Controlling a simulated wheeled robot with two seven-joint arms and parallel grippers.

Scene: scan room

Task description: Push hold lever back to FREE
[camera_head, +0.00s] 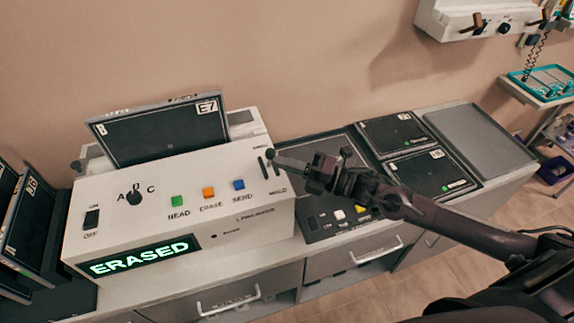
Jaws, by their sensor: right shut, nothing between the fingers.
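The white scanner console (150,215) stands on the counter, its green display reading ERASED. A plate marked E7 (165,135) stands upright in its top. At the console's right end are narrow dark slots (263,168) with small labels at both ends, too small to read surely. The hold lever seems to be at these slots, but I cannot make out its position. My right gripper (277,159) comes in from the right, shut and empty, with its tips at the slots. I cannot tell whether it touches the lever. My left gripper is not in view.
A dark panel with buttons (335,217) lies right of the console. Dark plates (393,131) and a grey tray (480,140) lie further right. More plates (35,225) stand at the left. A wall unit (470,18) hangs at upper right.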

